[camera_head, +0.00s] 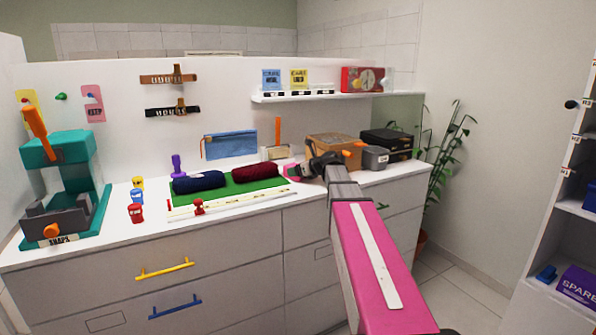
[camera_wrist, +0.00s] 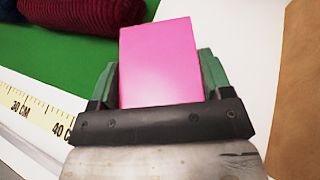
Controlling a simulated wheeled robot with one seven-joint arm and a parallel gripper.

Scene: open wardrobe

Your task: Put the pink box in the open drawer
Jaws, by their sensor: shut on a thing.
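The pink box (camera_wrist: 160,62) is between the two green fingers of my gripper (camera_wrist: 158,80) in the wrist view. My gripper is shut on it. In the head view my gripper (camera_head: 298,172) is over the white counter, by the right end of the green mat, and a small pink part of the box (camera_head: 291,169) shows at its tip. The grey drawer front with the yellow handle (camera_head: 165,268) and the one with the blue handle (camera_head: 175,306) look shut. A green handle (camera_head: 382,206) shows right of my arm. I cannot make out an open drawer; my arm hides part of the front.
The green mat (camera_head: 228,188) bears a dark blue roll (camera_head: 198,182) and a dark red roll (camera_head: 255,171). A measuring strip (camera_wrist: 35,108) runs along its front. A tan box (camera_head: 333,146) and a black box (camera_head: 386,141) stand at the right. A teal machine (camera_head: 58,150) stands left.

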